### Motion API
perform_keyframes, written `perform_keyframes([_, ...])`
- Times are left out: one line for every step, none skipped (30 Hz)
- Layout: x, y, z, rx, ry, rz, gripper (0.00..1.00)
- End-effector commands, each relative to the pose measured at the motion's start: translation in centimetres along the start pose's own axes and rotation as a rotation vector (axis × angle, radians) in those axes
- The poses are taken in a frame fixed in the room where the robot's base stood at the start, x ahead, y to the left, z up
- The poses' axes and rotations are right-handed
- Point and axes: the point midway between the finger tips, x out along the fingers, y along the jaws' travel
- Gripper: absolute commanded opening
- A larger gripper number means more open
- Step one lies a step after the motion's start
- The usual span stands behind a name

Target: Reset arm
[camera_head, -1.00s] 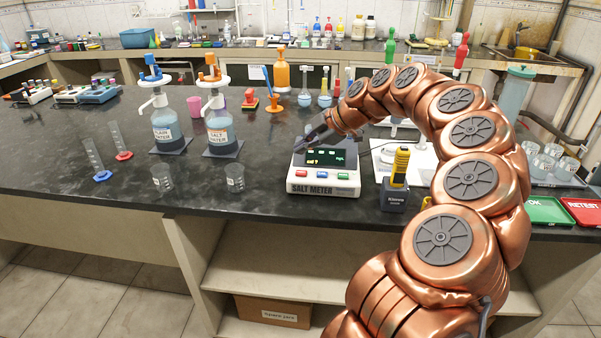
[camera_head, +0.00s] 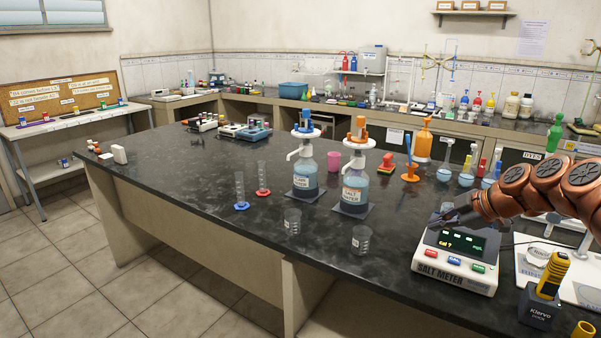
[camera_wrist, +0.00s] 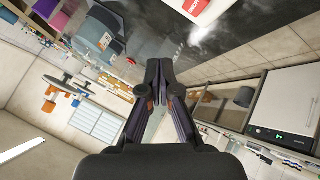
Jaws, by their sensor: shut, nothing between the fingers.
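My copper arm reaches in from the right in the head view. My gripper (camera_head: 450,217) hangs over the left side of the salt meter (camera_head: 455,262), a white box with a dark display and red, blue and green buttons. I cannot tell whether the fingers touch the meter. In the wrist view my gripper (camera_wrist: 158,68) has its fingers together with nothing between them. Part of the gripper merges with the meter's dark display in the head view.
The plain water bottle (camera_head: 305,170) and salt water bottle (camera_head: 354,185) stand left of the meter. Two small beakers, one a glass beaker (camera_head: 361,240), stand in front. A black-and-yellow handheld device (camera_head: 541,297) stands at right. The bench's left part is largely clear.

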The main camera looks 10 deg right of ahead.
Motion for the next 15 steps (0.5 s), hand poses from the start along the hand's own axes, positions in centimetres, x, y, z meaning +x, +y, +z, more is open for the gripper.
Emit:
perform_keyframes([-0.1, -0.1, -1.3, 0.003, 0.004, -0.012, 0.00])
perform_keyframes([-0.2, -0.3, -2.2, 0.011, 0.007, -0.023, 0.00])
perform_keyframes([-0.3, -0.7, -3.8, 0.023, 0.012, -0.040, 0.00])
perform_keyframes([-0.3, -1.1, -5.2, 0.034, 0.014, -0.057, 0.00])
perform_keyframes([-0.4, -1.6, -6.8, 0.047, 0.015, -0.077, 0.00])
perform_keyframes([-0.5, -2.6, -9.1, 0.071, 0.015, -0.109, 0.00])
perform_keyframes([-0.6, -3.4, -10.7, 0.093, 0.009, -0.133, 0.00])
perform_keyframes([-0.7, -4.4, -12.2, 0.115, 0.001, -0.160, 0.00])
perform_keyframes([-0.9, -5.9, -14.3, 0.147, -0.015, -0.196, 0.00])
perform_keyframes([-1.1, -7.0, -15.7, 0.173, -0.028, -0.219, 0.00])
perform_keyframes([-1.3, -8.2, -16.9, 0.200, -0.046, -0.245, 0.00])
perform_keyframes([-1.5, -10.0, -18.3, 0.238, -0.074, -0.278, 0.00])
perform_keyframes([-1.8, -11.2, -19.2, 0.267, -0.099, -0.297, 0.00])
perform_keyframes([-2.1, -12.5, -20.0, 0.298, -0.124, -0.317, 0.00])
perform_keyframes([-2.4, -14.4, -20.9, 0.342, -0.164, -0.345, 0.00])
